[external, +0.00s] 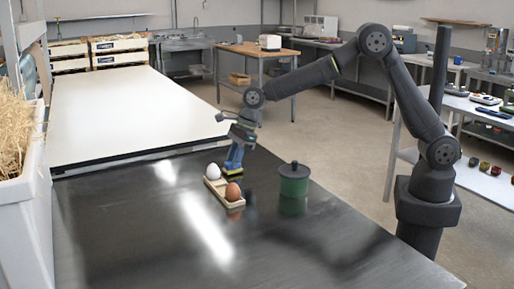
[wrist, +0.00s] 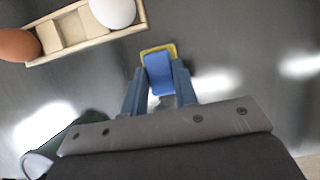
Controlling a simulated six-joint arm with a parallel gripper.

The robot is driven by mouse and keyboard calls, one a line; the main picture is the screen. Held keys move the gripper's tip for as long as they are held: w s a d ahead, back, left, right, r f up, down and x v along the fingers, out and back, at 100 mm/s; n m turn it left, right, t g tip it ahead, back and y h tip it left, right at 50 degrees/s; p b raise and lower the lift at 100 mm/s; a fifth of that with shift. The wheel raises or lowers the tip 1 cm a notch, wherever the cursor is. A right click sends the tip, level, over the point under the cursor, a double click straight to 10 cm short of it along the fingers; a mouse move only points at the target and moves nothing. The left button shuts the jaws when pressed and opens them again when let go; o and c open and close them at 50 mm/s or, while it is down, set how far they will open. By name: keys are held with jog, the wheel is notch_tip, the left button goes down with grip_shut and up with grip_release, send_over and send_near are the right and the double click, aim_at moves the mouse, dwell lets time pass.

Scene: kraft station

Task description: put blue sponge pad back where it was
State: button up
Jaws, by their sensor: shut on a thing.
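The blue sponge pad (wrist: 158,77) is between the fingertips of my gripper (wrist: 158,84) in the wrist view, with a yellow edge showing along its far side and left. In the external view my gripper (external: 234,158) points down over the dark tabletop, shut on the pad. A yellow strip (external: 233,177) shows at the fingertips, just behind the wooden egg tray. I cannot tell whether the pad touches the table.
A wooden tray (external: 221,190) holds a white egg (external: 212,171) and a brown egg (external: 233,192), close beside my gripper. A dark green lidded pot (external: 294,180) stands to the right. A white board (external: 130,110) lies behind. The front tabletop is clear.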

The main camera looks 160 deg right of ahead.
aim_at(228, 163)
jog(key=shift+f, duration=0.2)
jog(key=o, duration=0.9)
jog(key=shift+o, duration=0.2)
jog(key=v, duration=1.2)
jog(key=x, duration=1.1)
jog(key=shift+w+d+f, duration=0.1)
jog(key=shift+f, duration=0.05)
jog(key=shift+d, duration=0.15)
jog(key=shift+r, duration=1.75)
